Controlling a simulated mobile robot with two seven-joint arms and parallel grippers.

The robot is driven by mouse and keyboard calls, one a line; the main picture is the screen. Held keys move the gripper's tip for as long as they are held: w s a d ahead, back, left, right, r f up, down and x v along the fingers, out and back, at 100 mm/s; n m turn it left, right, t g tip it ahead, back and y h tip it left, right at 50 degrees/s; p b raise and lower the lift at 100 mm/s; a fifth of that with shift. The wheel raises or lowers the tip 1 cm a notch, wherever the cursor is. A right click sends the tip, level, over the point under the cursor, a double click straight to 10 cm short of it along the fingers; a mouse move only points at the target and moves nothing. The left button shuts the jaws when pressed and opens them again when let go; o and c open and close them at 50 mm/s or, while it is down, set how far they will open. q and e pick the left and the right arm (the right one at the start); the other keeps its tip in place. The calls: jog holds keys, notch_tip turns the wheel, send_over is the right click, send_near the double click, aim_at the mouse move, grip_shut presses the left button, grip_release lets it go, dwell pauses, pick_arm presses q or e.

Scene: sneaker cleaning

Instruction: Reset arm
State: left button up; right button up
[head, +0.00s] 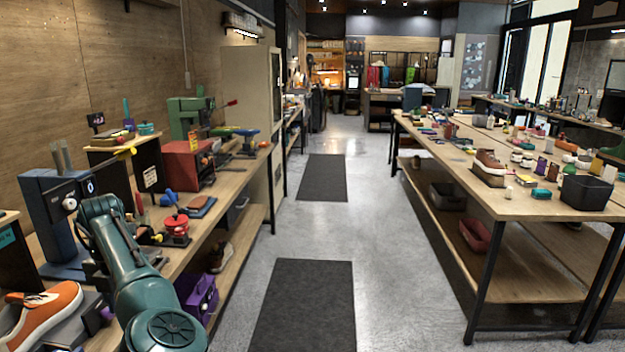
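My teal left arm (140,270) comes in at the lower left and reaches up over the left workbench. Its rounded far joint is in front of a dark blue machine, and I cannot make out the gripper fingers. My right arm and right gripper are not in the picture. An orange sneaker (40,318) with a white sole sits on a grey block at the lower left, left of my arm and apart from it.
The left workbench (232,180) holds a dark blue machine (50,225), a red box (187,163) and several tools. A long table (515,208) at the right carries a brown shoe (488,165) and a black bin (586,192). The aisle with dark mats (303,305) is clear.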

pick_arm(q)
jog(key=s+a+f+m+t+y, duration=0.3)
jog(key=a+f+m+y, duration=0.15)
jog(key=f+m, duration=0.3)
jog(key=s+a+f+m+t+y, duration=0.25)
jog(key=a+f+m, duration=0.25)
jog(key=f+m, duration=0.3)
jog(key=s+d+f+m+t+h, duration=0.2)
jog(key=s+d+f+m, duration=0.15)
jog(key=d+m, duration=0.35)
jog(key=s+d+f+m+t+h, duration=0.25)
jog(key=s+d+m, duration=0.25)
jog(key=d+m, duration=0.25)
jog(key=s+d+f+m+h, duration=0.2)
jog(key=s+d+m+h, duration=0.3)
jog(key=s+d, duration=0.8)
jog(key=d+m, duration=0.2)
jog(key=shift+d+f+m, duration=0.2)
jog(key=shift+d+m, duration=0.1)
jog(key=shift+m, duration=0.1)
jog(key=shift+c, duration=0.3)
